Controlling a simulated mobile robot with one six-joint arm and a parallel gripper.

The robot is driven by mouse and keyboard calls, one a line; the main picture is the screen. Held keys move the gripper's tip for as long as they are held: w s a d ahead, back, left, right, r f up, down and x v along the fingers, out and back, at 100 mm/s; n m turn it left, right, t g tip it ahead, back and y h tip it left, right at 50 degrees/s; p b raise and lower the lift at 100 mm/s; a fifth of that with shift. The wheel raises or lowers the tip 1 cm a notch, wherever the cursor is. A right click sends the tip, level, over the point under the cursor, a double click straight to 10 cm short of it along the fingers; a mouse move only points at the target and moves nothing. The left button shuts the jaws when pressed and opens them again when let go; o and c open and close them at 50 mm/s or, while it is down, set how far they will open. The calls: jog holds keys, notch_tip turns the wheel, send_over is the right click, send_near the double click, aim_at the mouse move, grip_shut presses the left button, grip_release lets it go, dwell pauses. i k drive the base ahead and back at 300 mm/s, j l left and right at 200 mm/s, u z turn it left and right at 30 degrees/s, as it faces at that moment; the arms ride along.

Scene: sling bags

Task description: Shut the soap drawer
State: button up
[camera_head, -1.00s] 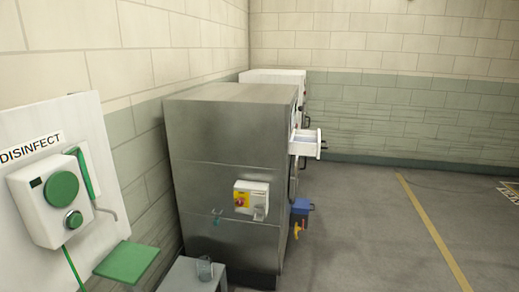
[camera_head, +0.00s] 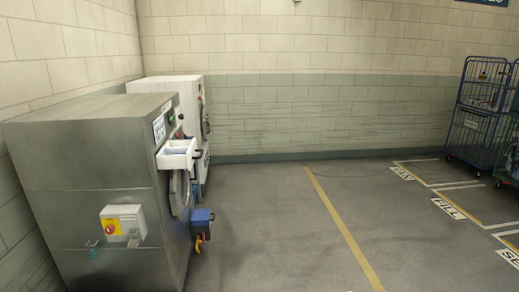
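The soap drawer (camera_head: 176,154) is a white open-topped tray that sticks out from the front of the grey steel washing machine (camera_head: 85,175). The drawer is above and beside the round door (camera_head: 180,192). My gripper is not in view.
A white machine (camera_head: 190,92) stands behind the steel one. A blue box (camera_head: 202,215) with a yellow part juts out low from the machine front. Grey floor with a yellow line (camera_head: 340,225) lies open to the right. Wheeled cages (camera_head: 478,115) stand at far right.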

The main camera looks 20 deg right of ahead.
aim_at(180, 153)
jog(key=i+l, duration=0.25)
jog(key=i, duration=0.3)
jog(key=i+l, duration=0.25)
jog(key=i, duration=0.25)
jog(key=i+l+u, duration=0.1)
jog(key=i+l, duration=0.15)
jog(key=i, duration=0.3)
jog(key=i+l, duration=0.3)
jog(key=i, duration=0.2)
jog(key=i+l+u, duration=0.1)
jog(key=i+l, duration=0.2)
jog(key=i, duration=0.25)
